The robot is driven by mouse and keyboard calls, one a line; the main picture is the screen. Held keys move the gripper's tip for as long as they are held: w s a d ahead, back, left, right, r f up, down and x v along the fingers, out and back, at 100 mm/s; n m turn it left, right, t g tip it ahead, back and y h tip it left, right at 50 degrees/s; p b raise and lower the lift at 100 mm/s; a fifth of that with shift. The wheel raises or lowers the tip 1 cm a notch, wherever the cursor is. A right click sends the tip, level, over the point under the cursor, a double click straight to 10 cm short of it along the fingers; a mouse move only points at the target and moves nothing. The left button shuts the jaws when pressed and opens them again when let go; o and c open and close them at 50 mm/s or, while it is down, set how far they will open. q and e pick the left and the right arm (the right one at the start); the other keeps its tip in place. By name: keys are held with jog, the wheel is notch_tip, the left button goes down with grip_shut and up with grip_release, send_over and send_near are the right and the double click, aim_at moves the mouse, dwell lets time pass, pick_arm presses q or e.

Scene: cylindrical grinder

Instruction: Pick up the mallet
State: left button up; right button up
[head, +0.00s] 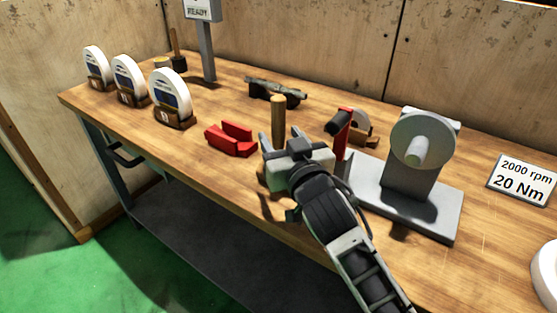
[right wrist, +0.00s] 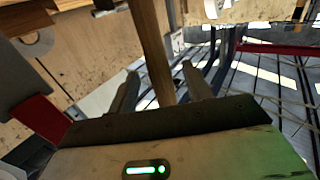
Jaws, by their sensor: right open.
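An upright round wooden handle (head: 278,118), which looks like the mallet's, stands above the bench just beyond my right gripper (head: 291,152). Its lower end is hidden behind the gripper, and I cannot see a mallet head there. In the right wrist view the wooden handle (right wrist: 150,45) runs down between the two fingers of my right gripper (right wrist: 160,88). The gripper is open, with the fingers apart on either side of the handle. I cannot tell whether either finger touches it. My left gripper is not in view.
A red V-shaped block (head: 231,138) lies left of the gripper. A red bracket (head: 343,130) and a grey spindle machine (head: 418,150) stand to the right. Numbered grinding wheels (head: 170,95) stand at the left. A dark-based tool with a wooden handle (head: 174,42) stands at the back left.

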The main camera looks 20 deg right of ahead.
jog(key=shift+w, duration=1.15)
grip_shut()
jog(key=shift+r, duration=0.15)
